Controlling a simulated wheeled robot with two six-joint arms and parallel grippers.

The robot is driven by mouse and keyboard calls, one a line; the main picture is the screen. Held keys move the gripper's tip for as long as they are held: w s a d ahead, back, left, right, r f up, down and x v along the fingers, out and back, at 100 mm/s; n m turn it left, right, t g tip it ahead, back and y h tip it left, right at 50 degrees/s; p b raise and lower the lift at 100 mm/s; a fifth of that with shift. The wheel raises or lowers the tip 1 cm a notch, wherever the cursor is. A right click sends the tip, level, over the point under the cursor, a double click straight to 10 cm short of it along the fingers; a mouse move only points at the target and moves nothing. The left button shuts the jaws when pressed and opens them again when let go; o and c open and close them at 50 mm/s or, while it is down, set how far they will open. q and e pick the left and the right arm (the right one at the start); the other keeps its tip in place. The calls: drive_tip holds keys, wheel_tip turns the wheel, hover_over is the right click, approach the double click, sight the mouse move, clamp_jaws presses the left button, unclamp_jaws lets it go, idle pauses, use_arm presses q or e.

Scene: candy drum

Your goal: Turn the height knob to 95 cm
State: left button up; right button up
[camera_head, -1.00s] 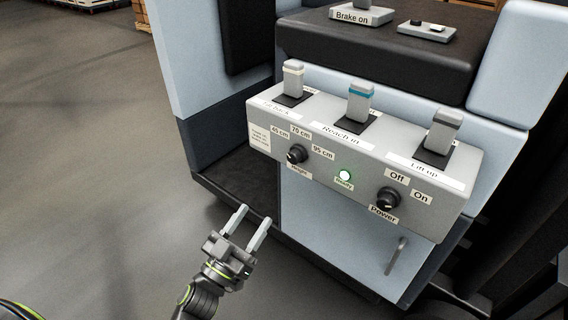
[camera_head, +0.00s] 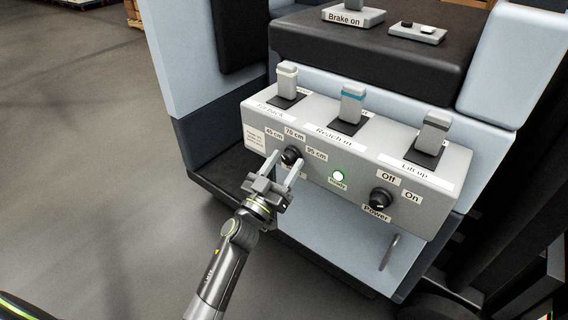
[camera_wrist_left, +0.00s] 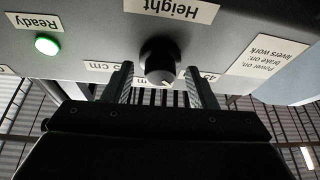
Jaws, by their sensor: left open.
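The height knob (camera_head: 291,155) is a small round black knob on the grey control panel's front face. Labels for 45 cm (camera_head: 273,133), 70 cm (camera_head: 295,134) and 95 cm (camera_head: 316,154) sit around it. My left gripper (camera_head: 285,161) is open, with one finger on each side of the knob in the head view. In the left wrist view the knob (camera_wrist_left: 159,61) shows between the two fingertips (camera_wrist_left: 160,80), with the Height label (camera_wrist_left: 172,9) above it. I cannot tell whether the fingers touch it. Its pointer mark is not clear. My right gripper is not in view.
The panel (camera_head: 350,185) also carries a lit green Ready lamp (camera_head: 338,176), a black Power knob (camera_head: 381,199) and three levers, including the blue-banded Reach in lever (camera_head: 352,103). A handle (camera_head: 389,252) sits below. Open floor (camera_head: 90,180) lies to the left.

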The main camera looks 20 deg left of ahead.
use_arm(q)
drive_tip(key=shift+d+r, duration=0.1)
drive_tip(key=c, duration=0.7)
drive_tip(key=shift+c, duration=1.3)
